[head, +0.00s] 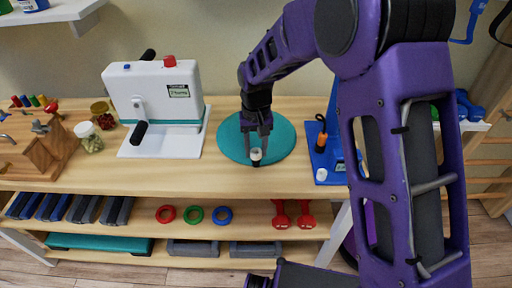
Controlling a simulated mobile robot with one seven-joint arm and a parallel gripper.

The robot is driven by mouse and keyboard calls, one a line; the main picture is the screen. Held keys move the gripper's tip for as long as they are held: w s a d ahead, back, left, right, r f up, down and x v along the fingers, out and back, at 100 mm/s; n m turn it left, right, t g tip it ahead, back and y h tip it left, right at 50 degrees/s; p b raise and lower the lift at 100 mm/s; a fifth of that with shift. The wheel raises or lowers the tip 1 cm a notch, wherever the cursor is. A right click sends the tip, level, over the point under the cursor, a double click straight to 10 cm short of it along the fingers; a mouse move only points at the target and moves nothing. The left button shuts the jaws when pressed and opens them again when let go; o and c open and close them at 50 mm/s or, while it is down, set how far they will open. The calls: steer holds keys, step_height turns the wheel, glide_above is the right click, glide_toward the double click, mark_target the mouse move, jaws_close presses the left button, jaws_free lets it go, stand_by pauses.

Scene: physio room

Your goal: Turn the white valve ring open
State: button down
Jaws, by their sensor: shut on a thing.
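A round teal disc (284,139), like a flat cushion, lies on the wooden bench top. A small white piece (256,153), which looks like the white valve ring, is at the disc's front edge. My gripper (257,157) points down over the disc from above, and its dark fingers are shut on this white piece. The fingers cover part of the ring, so its turned position cannot be told. My purple arm comes from the right and hides part of the bench.
A white machine (157,95) with black handles stands left of the disc. A blue stand (328,158) with an orange-handled tool is close on the right. Jars (90,140) and a wooden block (42,155) sit further left.

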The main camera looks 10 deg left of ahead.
steer(key=n+p, duration=0.1)
steer(key=n, duration=0.3)
steer(key=shift+n+p, duration=0.45)
steer(key=shift+n, duration=1.45)
steer(key=shift+c, duration=2.2)
jaws_free()
